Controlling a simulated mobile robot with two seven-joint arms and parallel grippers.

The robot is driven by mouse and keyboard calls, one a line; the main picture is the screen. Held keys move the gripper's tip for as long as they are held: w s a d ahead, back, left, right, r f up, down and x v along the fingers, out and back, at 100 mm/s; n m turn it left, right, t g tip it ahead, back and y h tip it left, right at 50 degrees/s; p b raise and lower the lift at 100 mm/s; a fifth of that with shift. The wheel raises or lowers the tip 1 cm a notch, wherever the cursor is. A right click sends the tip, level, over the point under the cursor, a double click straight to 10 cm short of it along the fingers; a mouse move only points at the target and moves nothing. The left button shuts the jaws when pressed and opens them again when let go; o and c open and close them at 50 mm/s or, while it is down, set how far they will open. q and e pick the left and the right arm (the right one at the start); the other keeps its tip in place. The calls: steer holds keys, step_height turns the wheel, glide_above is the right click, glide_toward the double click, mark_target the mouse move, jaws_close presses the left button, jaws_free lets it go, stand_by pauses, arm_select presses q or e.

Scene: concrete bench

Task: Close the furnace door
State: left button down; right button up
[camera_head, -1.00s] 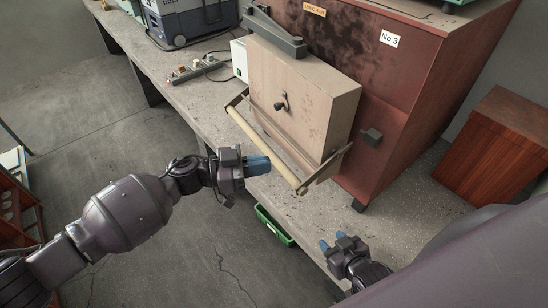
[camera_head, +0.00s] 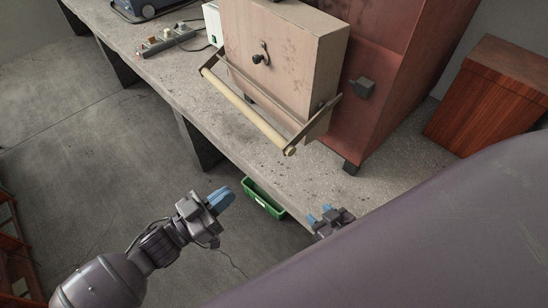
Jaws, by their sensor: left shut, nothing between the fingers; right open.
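The furnace (camera_head: 378,60) is a dark red cabinet on the bench. Its beige door (camera_head: 285,55) stands out from the furnace front, with a small dark latch knob on its face. A pale bar handle (camera_head: 247,110) on metal brackets runs along the door's lower edge. My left gripper (camera_head: 221,199) is shut and empty, below and apart from the handle, over the floor in front of the bench. My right gripper (camera_head: 322,216) is open and empty near the bench's front edge, partly hidden by my own arm. The furnace's upper part is out of view.
The concrete bench (camera_head: 185,85) has free room left of the door. A power strip (camera_head: 165,41) and a blue-grey case (camera_head: 145,8) lie at the back left. A brown wooden box (camera_head: 490,95) stands right. A green bin (camera_head: 262,199) sits below the bench edge.

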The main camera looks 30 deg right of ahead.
arm_select(q)
glide_toward(283, 151)
steer(key=shift+m, duration=0.4)
steer(key=x, duration=0.6)
steer(key=shift+d+f+p, duration=0.1)
steer(key=shift+p, duration=0.2)
steer(key=shift+w+d, duration=0.2)
steer(key=shift+d, duration=0.5)
arm_select(e)
steer(key=shift+w+r, duration=0.1)
steer(key=shift+r, duration=0.3)
